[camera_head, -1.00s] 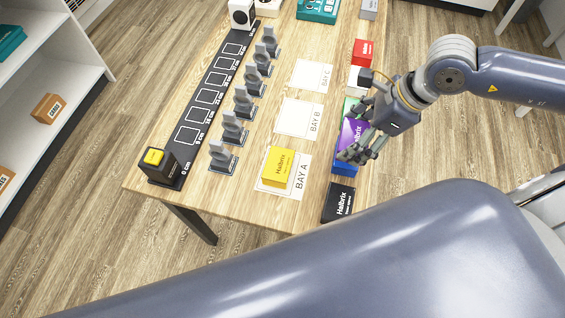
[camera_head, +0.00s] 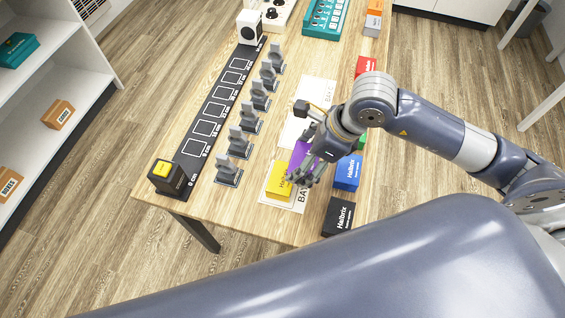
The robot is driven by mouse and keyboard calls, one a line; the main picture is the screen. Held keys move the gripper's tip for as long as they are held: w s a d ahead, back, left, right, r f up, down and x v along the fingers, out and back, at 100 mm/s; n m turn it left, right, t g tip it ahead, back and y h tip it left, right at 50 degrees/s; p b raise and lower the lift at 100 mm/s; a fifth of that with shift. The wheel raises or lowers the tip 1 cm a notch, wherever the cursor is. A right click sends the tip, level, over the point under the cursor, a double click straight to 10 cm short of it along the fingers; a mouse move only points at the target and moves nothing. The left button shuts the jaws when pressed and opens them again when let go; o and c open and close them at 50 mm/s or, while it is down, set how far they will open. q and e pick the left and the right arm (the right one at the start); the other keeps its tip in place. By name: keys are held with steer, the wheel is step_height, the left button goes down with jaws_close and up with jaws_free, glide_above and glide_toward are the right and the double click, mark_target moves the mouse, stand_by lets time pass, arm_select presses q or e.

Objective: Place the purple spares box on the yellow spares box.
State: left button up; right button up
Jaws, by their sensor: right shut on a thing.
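The yellow spares box (camera_head: 276,184) sits on the white BAY A sheet (camera_head: 297,207) near the front of the wooden table. The purple spares box (camera_head: 299,154) is between the fingers of my right gripper (camera_head: 304,162), which is shut on it. The fingers and hand hide much of the purple box. It appears just behind and over the far right part of the yellow box; I cannot tell whether the two touch. My left gripper is not in view.
A blue box (camera_head: 348,172), a black box (camera_head: 338,216) and a red box (camera_head: 366,66) stand along the table's right edge. Several grey clamp-like pieces (camera_head: 240,142) line a black measuring strip (camera_head: 212,115) on the left. A black block with a yellow top (camera_head: 168,177) stands at its near end.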

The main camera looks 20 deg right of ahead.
steer(key=a, duration=0.2)
steer(key=w+a+p, duration=0.1)
steer(key=a, duration=0.1)
steer(key=shift+w+a+f, duration=0.15)
steer(key=shift+a, duration=0.25)
step_height(320, 180, down, 4)
steer(key=shift+r+p, duration=0.25)
steer(key=shift+p, duration=0.25)
steer(key=shift+f, duration=0.1)
steer(key=shift+f, duration=0.1)
steer(key=o, duration=1.1)
